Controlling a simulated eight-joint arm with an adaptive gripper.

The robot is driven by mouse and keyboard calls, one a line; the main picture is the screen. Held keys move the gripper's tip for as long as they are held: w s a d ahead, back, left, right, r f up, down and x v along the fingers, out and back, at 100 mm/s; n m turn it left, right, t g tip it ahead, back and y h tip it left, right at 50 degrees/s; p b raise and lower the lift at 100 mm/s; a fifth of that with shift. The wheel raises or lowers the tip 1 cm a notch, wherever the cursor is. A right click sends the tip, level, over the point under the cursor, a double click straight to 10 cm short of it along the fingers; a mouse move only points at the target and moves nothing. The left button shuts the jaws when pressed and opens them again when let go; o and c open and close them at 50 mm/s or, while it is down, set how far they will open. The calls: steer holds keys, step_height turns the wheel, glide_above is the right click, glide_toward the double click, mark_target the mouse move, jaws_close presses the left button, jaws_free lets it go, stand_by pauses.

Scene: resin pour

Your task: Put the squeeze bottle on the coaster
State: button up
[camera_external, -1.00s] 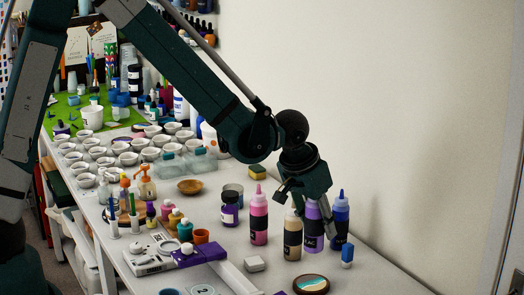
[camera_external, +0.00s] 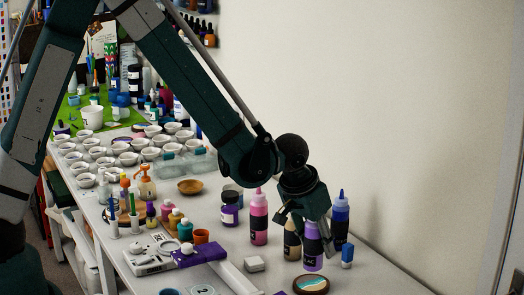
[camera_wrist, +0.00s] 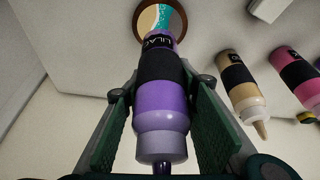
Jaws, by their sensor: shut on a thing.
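The purple squeeze bottle with a dark LILAC label (camera_external: 312,258) is held upright between my gripper's fingers (camera_external: 306,228). In the wrist view, the bottle (camera_wrist: 160,105) fills the space between the two green finger pads (camera_wrist: 160,88). The round coaster, with a wooden rim and a teal, white and beige face (camera_external: 311,284), lies just in front of the bottle's base in the external view. In the wrist view, the coaster (camera_wrist: 152,18) shows beyond the base, partly hidden by it. I cannot tell whether the base touches anything.
A beige bottle (camera_external: 292,246) and a pink bottle (camera_external: 259,222) stand left of the held bottle. A blue bottle (camera_external: 340,222) stands right, with a small blue-capped item (camera_external: 347,255) nearby. A white block (camera_external: 254,264) lies left of the coaster. The table right of the coaster is clear.

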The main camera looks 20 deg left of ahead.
mark_target(308, 226)
steer(key=shift+f, duration=0.2)
steer(key=shift+f, duration=0.1)
steer(key=shift+f, duration=2)
steer(key=shift+f, duration=0.1)
steer(key=o, duration=1)
steer(key=shift+r, duration=0.2)
steer(key=shift+v, duration=5.9)
steer(key=shift+r, duration=0.1)
